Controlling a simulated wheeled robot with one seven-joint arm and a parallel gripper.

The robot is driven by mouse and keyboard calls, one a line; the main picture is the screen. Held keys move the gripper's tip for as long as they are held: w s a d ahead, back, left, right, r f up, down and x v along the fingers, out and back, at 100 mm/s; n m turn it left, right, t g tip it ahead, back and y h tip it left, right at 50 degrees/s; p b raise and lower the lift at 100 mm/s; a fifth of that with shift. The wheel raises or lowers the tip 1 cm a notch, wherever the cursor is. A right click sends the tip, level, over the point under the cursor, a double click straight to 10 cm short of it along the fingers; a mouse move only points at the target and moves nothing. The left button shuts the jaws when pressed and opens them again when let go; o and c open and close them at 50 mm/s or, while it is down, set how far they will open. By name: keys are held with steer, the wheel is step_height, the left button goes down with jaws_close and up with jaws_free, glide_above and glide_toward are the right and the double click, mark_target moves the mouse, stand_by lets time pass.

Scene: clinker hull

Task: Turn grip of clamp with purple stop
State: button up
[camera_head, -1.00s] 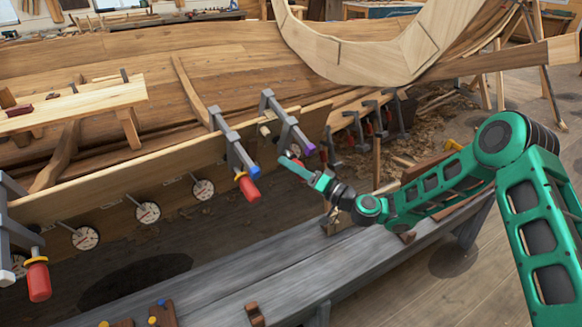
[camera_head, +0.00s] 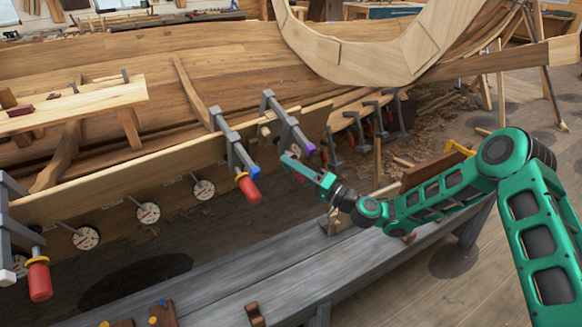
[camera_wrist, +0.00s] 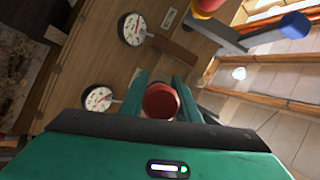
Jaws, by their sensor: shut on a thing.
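The clamp with the purple stop (camera_head: 309,149) hangs on the plank edge, its grey bar (camera_head: 288,122) sloping down to the right. In the head view its grip is mostly hidden behind my gripper (camera_head: 290,164). In the wrist view a red round grip (camera_wrist: 161,101) sits between my two green fingers, seen nearly end on. My gripper is shut on this grip. Its fingers come in from the lower right, just below the purple stop.
A neighbouring clamp with a blue stop (camera_head: 256,171) and red grip (camera_head: 248,190) is close on the left. Dial gauges (camera_head: 203,190) line the plank below. A grey bench (camera_head: 230,290) runs under my arm. Several more clamps (camera_head: 380,120) stand beyond.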

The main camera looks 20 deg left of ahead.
steer(key=o, duration=1)
steer(key=shift+w+f, duration=0.1)
steer(key=shift+f, duration=0.15)
steer(key=shift+o, duration=0.2)
steer(key=shift+r, duration=0.1)
steer(key=v, duration=1.1)
